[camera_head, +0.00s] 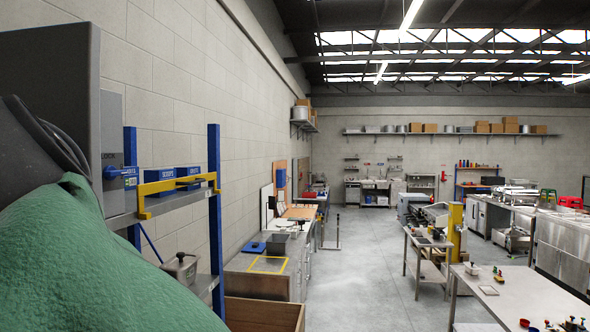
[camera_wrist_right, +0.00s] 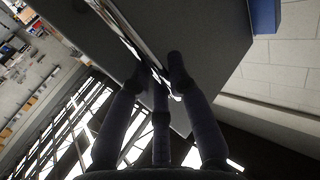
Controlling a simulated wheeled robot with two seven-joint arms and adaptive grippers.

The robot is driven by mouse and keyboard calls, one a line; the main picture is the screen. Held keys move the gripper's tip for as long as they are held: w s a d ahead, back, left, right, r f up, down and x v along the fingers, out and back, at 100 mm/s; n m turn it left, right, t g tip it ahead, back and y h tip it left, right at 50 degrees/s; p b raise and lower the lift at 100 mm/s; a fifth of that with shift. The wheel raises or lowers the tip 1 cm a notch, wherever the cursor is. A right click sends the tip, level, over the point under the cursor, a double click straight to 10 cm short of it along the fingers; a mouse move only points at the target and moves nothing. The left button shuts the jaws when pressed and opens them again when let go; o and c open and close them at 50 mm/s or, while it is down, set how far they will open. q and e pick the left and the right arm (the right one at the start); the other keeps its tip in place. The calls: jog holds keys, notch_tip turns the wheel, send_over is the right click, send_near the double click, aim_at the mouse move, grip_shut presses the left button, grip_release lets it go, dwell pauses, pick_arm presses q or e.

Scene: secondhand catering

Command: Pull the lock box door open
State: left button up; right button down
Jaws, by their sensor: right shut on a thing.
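The lock box (camera_head: 48,75) is a dark grey box at the upper left of the head view. A lighter grey face with LOCK lettering (camera_head: 111,135) shows at its right side. In the right wrist view, dark grey panels (camera_wrist_right: 215,50) meet along a bright, narrow edge. My right gripper (camera_wrist_right: 158,72) has its dark fingers on both sides of that edge, shut on what looks like the lock box door. The exact grip point is hard to see. In the head view, a green-sleeved arm covers the lower left and the fingertips are hidden. My left gripper is not in view.
A shelf rack with blue posts (camera_head: 215,210) stands by the wall, holding blue bins (camera_head: 187,174) behind a yellow bar (camera_head: 165,187). A steel counter (camera_head: 265,264) and a brown box (camera_head: 264,311) are beyond. Open floor (camera_head: 365,265) lies to the right, before steel tables (camera_head: 525,300).

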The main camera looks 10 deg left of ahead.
jog(key=shift+f, duration=0.1)
jog(key=c, duration=1.4)
grip_release()
